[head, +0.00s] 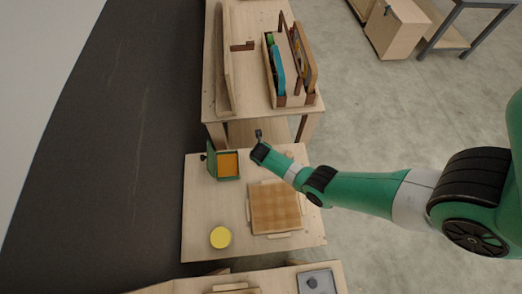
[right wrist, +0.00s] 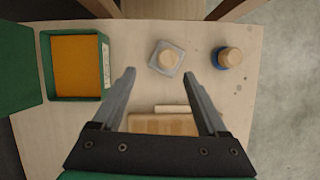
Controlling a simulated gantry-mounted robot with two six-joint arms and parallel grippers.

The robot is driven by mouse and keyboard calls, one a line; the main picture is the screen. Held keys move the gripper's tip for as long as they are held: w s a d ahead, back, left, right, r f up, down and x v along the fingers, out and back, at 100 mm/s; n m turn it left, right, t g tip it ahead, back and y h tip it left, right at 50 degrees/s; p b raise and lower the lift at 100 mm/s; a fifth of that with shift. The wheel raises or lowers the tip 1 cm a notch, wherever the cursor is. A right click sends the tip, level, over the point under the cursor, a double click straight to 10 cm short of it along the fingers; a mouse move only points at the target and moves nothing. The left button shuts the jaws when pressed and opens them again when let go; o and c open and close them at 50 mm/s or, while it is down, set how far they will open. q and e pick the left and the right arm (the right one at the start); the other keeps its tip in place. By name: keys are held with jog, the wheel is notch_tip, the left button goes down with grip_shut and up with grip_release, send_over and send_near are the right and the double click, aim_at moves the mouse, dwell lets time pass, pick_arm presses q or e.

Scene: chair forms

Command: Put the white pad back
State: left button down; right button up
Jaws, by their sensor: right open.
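A pale, whitish square pad with a round wooden knob (right wrist: 165,58) sits on the wooden table in the right wrist view, beyond my fingertips and roughly between them. I cannot make it out in the head view, where my arm covers that area. My right gripper (head: 258,138) reaches in from the right over the table's far edge. In the right wrist view my right gripper (right wrist: 165,82) is open, with nothing between its fingers. An open green box (right wrist: 76,65) with an orange inside stands left of the pad. My left gripper is not in view.
A blue round piece with a wooden knob (right wrist: 228,58) stands right of the pad. A checked wooden board (head: 275,207) and a yellow disc (head: 221,237) lie on the table (head: 200,215). Another table (head: 245,90) beyond holds a wooden rack (head: 290,100).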

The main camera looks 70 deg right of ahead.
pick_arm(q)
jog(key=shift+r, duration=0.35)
pick_arm(e)
jog(key=shift+a+r, duration=0.1)
jog(key=shift+r, duration=0.2)
